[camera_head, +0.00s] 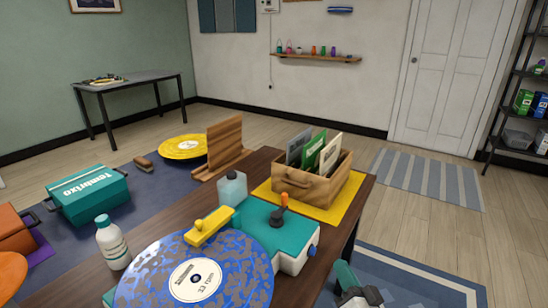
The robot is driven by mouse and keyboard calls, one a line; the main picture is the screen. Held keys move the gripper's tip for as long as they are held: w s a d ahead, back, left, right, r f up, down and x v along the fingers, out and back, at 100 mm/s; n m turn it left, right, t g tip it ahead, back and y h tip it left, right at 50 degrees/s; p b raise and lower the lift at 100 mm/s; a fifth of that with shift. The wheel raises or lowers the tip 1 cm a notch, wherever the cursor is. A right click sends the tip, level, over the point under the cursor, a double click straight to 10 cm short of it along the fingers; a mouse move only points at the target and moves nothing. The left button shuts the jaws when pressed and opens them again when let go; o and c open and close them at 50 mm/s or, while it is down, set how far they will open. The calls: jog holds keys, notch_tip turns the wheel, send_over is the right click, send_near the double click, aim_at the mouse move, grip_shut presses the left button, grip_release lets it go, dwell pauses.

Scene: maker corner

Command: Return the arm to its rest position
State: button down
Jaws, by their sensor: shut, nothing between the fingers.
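My gripper (366,296) shows at the bottom edge of the head view, right of centre, as a dark end on a green and grey link. It is shut and empty. It is low beside the right edge of the brown table (343,232), over the blue rug (420,290), and appears apart from the things on the table. The rest of my arm is cut off by the bottom of the picture.
Floor to the right is open up to the shelf (508,75).

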jog(key=s+d+f+n+g+h+p, duration=0.15)
jog(key=s+f+n+g+p, duration=0.35)
jog(key=s, duration=0.6)
jog(key=s+d+f+g+y+p, duration=0.1)
jog(key=s+d+g+p, duration=0.15)
jog(key=s+g, duration=0.7)
jog(key=s+d+r+g+h+p, duration=0.1)
jog(key=s+d, duration=0.1)
jog(key=s, duration=0.6)
jog(key=s+d+r+g+h+p, duration=0.1)
jog(key=s+d+g+h+p, duration=0.1)
jog(key=s, duration=0.6)
jog(key=shift+d+r, duration=0.2)
jog(key=shift+r, duration=0.05)
jog(key=shift+g, duration=0.25)
